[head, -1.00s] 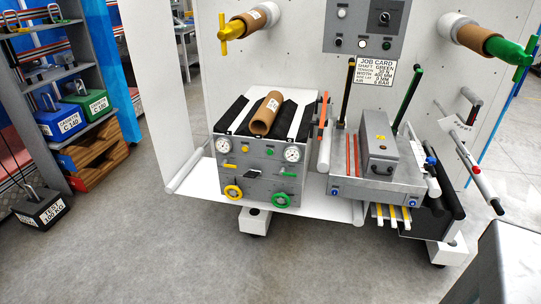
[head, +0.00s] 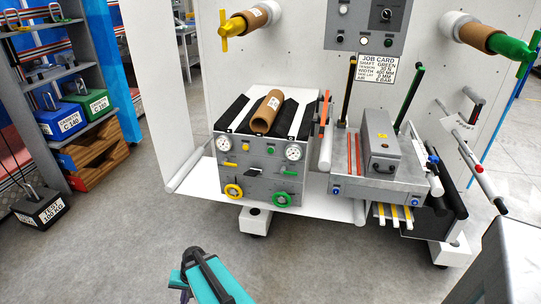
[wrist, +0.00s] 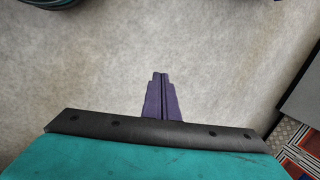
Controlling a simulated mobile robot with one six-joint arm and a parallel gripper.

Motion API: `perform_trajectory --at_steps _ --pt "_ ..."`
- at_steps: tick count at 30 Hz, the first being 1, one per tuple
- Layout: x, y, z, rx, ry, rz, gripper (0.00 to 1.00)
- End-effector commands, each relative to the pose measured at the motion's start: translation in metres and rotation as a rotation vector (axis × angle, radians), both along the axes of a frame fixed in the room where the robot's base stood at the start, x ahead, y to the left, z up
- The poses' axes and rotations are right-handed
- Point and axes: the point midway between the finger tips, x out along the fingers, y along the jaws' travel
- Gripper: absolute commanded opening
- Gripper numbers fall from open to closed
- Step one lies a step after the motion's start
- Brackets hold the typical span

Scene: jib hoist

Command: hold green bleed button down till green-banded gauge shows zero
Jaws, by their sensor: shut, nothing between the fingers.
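The green bleed button (head: 270,150) is on the upper front of a grey control box (head: 256,181), right of a yellow button (head: 244,147). A round white gauge (head: 294,152) is at the box's right, on the side of the green controls. Its band and needle are too small to read. A second gauge (head: 223,144) is at the left. My gripper (wrist: 160,76) shows purple fingers shut together and empty over bare floor in the wrist view. In the head view my teal wrist is at the bottom edge, in front of and well apart from the box.
A green handwheel (head: 281,199), a yellow handwheel (head: 233,191) and small levers jut from the box front. A cardboard core (head: 268,111) lies on top. A grey cabinet (head: 510,255) stands at the right front, shelves at the left. The floor before the box is clear.

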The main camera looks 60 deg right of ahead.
Motion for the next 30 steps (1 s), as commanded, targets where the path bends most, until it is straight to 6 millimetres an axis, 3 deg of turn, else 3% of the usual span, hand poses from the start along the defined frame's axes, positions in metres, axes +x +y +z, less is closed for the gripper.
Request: perform_trajectory --at_steps 1,6,15,23,30 --pt "0.011 -0.020 0.008 0.004 -0.034 -0.067 0.00" --pt "0.039 -0.083 0.041 0.025 -0.142 -0.281 0.00" --pt "0.059 -0.202 0.108 0.064 -0.332 -0.635 0.00" --pt "0.048 -0.304 0.170 0.097 -0.495 -0.906 0.00" --pt "0.018 -0.391 0.230 0.127 -0.649 -1.130 0.00"
